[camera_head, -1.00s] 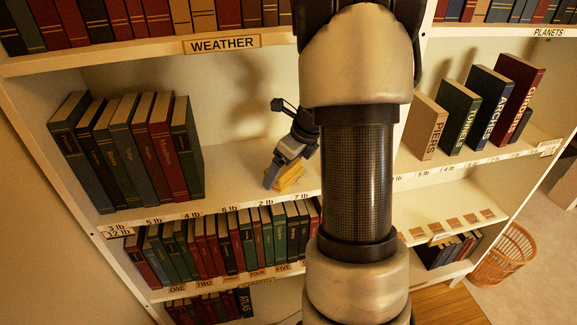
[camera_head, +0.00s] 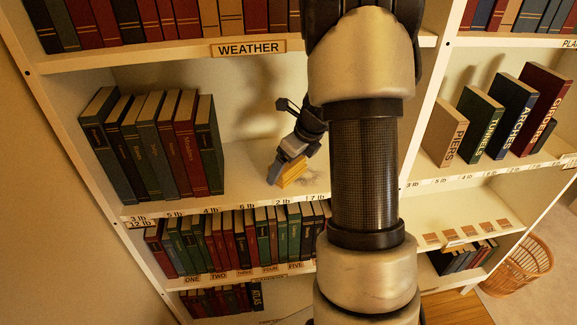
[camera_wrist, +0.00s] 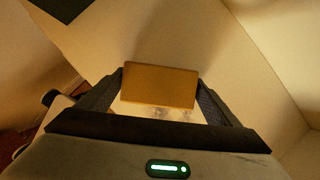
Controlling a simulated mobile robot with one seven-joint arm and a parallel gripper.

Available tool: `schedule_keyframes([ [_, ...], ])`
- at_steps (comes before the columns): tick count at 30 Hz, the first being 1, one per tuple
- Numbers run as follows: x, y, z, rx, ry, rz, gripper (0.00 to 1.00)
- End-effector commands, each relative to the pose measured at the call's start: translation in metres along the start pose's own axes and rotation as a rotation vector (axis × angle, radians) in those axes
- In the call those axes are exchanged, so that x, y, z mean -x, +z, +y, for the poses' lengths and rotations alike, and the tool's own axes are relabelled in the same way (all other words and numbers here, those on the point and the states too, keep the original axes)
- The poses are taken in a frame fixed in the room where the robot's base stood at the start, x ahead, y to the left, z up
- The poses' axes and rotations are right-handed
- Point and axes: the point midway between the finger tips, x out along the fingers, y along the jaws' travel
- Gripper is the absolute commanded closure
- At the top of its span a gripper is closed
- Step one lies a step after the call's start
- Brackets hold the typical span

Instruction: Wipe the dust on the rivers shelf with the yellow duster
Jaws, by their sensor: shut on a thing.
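The yellow duster (camera_head: 293,175) is a small block at the shelf surface, right of a row of books. My gripper (camera_head: 283,168) is shut on it and reaches down from above. The wrist view shows the duster (camera_wrist: 158,85) between both fingers. A grey dust smudge (camera_head: 313,181) lies on the pale shelf (camera_head: 246,178) just right of the duster. Faint grey specks (camera_wrist: 186,113) also show beside the duster in the wrist view. My arm hides the shelf's right part. I cannot read a rivers label.
Several upright books (camera_head: 160,140) fill the left of this shelf. A WEATHER sign (camera_head: 248,48) marks the board above. A divider (camera_head: 425,110) stands to the right, with more books (camera_head: 490,120) beyond. The shelf between the left books and my gripper is clear.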

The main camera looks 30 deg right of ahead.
Motion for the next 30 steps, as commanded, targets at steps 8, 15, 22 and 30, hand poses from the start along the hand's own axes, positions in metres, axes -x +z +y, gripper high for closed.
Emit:
schedule_keyframes([
  [8, 0.007, -0.017, -0.020, -0.007, -0.004, 0.005, 0.32],
  [15, 0.011, -0.023, -0.029, -0.004, -0.005, 0.003, 0.32],
  [22, 0.014, -0.031, -0.039, -0.006, -0.005, 0.002, 0.32],
  [30, 0.019, -0.044, -0.056, -0.005, -0.005, 0.001, 0.32],
])
